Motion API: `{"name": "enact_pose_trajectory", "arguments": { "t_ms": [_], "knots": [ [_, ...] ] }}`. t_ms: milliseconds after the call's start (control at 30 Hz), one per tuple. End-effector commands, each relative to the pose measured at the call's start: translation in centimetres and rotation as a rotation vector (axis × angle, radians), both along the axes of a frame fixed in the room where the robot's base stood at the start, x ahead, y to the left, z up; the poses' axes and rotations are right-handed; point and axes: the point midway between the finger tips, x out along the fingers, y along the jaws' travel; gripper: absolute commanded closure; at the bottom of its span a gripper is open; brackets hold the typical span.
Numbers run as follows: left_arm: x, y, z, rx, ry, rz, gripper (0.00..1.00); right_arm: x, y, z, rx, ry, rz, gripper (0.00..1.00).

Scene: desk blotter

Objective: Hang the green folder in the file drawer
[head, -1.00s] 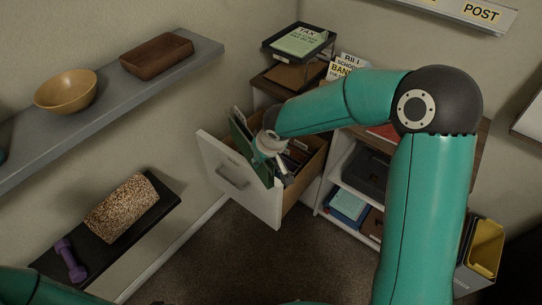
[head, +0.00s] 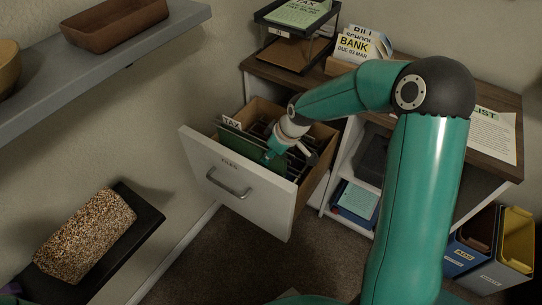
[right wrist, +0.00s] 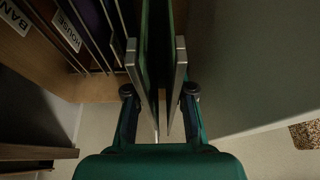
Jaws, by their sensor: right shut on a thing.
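The file drawer (head: 238,191) is pulled open, with a white front, a handle and wooden sides. The green folder (head: 239,140) is inside it, behind the drawer front, with its upper part showing above the rim. A TAX tab (head: 232,123) shows at its far end. My right gripper (head: 272,153) reaches into the drawer from above and is shut on the folder's upper part. In the right wrist view, the green folder (right wrist: 158,45) is between the two fingers. Its lower edge is hidden, so I cannot tell whether it rests on the rails. My left gripper is out of view.
Other hanging folders with BANK (right wrist: 14,17) and HOUSE (right wrist: 66,31) tabs fill the drawer beside the green one. A wooden-topped cabinet (head: 385,105) with a letter tray (head: 297,45) stands behind. A grey wall shelf (head: 100,65) is at left.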

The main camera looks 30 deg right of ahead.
Motion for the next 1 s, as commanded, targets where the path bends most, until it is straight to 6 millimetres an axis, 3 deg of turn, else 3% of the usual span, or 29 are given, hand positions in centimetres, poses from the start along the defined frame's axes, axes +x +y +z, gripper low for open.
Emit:
{"name": "enact_pose_trajectory", "arguments": {
  "t_ms": [467,1000],
  "knots": [
    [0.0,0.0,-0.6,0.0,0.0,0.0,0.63,-0.5,-0.8,0.0,0.004,-0.01,-0.017,1.0],
    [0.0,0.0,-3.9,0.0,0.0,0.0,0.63,-0.5,-0.7,-3.8,0.003,-0.008,-0.014,1.0]
  ]
}}
